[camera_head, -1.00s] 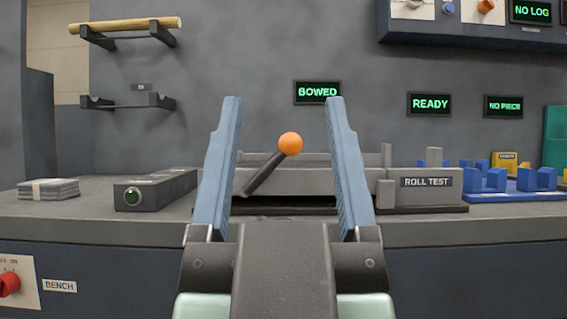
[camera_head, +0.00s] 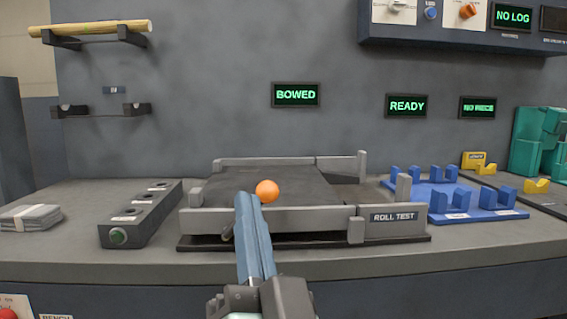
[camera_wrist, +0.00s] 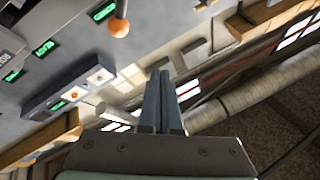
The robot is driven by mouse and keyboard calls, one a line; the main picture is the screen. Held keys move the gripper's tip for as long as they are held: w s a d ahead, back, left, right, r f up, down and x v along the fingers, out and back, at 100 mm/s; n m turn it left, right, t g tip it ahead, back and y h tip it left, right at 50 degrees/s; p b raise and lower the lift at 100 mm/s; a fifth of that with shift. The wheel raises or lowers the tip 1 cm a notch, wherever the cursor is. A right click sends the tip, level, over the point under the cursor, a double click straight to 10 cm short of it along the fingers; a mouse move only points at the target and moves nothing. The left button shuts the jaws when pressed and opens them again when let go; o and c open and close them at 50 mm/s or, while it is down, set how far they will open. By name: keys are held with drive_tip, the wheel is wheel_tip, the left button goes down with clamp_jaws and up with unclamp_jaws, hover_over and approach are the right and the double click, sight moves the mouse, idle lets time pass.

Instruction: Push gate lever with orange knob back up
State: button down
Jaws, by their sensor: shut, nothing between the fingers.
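The gate lever's orange knob (camera_head: 267,190) stands at the front of the roll test unit (camera_head: 320,220). Its dark rod slants up to the right from a low pivot (camera_head: 228,232) and is mostly hidden behind my fingers. My gripper (camera_head: 247,196) is shut and empty. Its fingers point up, with the tips just left of and slightly below the knob in the head view; I cannot tell if they touch. In the wrist view the orange knob (camera_wrist: 119,27) is at the top, left of and apart from my shut fingers (camera_wrist: 158,75).
A dark box with a green button (camera_head: 118,235) stands left of the unit. Blue cradles (camera_head: 455,195) and yellow pieces (camera_head: 537,186) lie to the right. Wall screens read BOWED (camera_head: 296,94) and READY (camera_head: 406,105). A log (camera_head: 90,28) rests on the upper left rack.

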drive_tip(key=s+d+f+m+g+h+p, duration=0.1)
drive_tip(key=d+m+p, duration=0.3)
drive_tip(key=m+p, duration=0.6)
drive_tip(key=d+f+m+g+h+p, duration=0.2)
drive_tip(key=m+p, duration=0.7)
drive_tip(key=p, duration=0.9)
wheel_tip(320, 180, down, 3)
drive_tip(key=shift+s+d+r+m+g+p, duration=0.15)
drive_tip(key=shift+s+d+m+g+p, duration=0.25)
drive_tip(key=shift+d+g, duration=0.8)
drive_tip(key=shift+w, duration=0.1)
drive_tip(key=w+a+p, duration=0.1)
drive_tip(key=w, duration=0.2)
drive_tip(key=w+a+r+p, duration=0.1)
drive_tip(key=w, duration=0.3)
drive_tip(key=w+a+r+p, duration=0.1)
drive_tip(key=w+a+p, duration=0.1)
drive_tip(key=w, duration=0.1)
drive_tip(key=shift+w+r, duration=0.25)
drive_tip(key=shift+w, duration=0.1)
drive_tip(key=shift+d, duration=0.1)
